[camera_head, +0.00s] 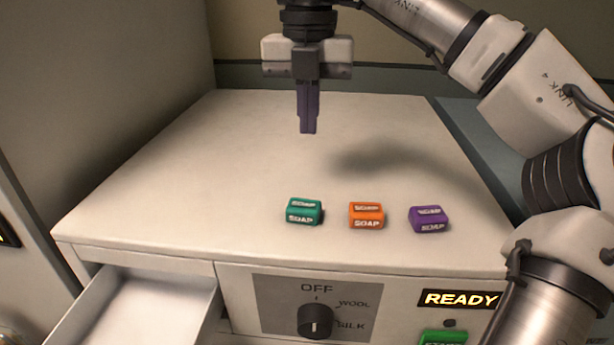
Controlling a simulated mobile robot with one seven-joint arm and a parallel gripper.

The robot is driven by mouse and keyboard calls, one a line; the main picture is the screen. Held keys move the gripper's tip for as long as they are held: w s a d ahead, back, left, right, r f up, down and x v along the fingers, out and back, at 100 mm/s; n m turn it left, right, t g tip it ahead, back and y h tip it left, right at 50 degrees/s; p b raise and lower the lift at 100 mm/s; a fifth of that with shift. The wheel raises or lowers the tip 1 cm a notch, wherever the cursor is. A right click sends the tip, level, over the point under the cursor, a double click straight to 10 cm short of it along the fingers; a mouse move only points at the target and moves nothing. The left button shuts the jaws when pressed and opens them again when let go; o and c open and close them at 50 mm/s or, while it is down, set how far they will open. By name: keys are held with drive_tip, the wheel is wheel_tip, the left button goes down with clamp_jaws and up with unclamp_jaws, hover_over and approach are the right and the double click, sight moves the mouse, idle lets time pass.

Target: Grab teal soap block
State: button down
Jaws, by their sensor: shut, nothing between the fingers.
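The teal soap block (303,211) lies on the white top of the machine, near its front edge, the leftmost of three blocks in a row. Its label reads SOAP. My gripper (307,130) points down above the back part of the top, with its purple fingers together and nothing between them. It is farther back than the teal block and apart from it. No part of the teal block is covered by my gripper.
An orange soap block (366,215) sits close to the right of the teal one, and a purple soap block (429,219) farther right. An open drawer (140,312) projects at the front left. A dial (315,320) and READY display (459,299) are on the front panel. The top's left side is clear.

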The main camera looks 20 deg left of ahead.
sight(307, 189)
drive_tip(key=f, duration=0.2)
drive_tip(key=shift+s+f, duration=0.2)
drive_tip(key=shift+f, duration=0.1)
wheel_tip(307, 189, down, 6)
drive_tip(key=shift+f, duration=0.2)
drive_tip(key=s+p, duration=0.1)
drive_tip(key=s+d+p, duration=0.1)
drive_tip(key=shift+s, duration=0.35)
drive_tip(key=shift+s+d+f, duration=0.1)
drive_tip(key=shift+s, duration=0.35)
drive_tip(key=shift+s, duration=0.1)
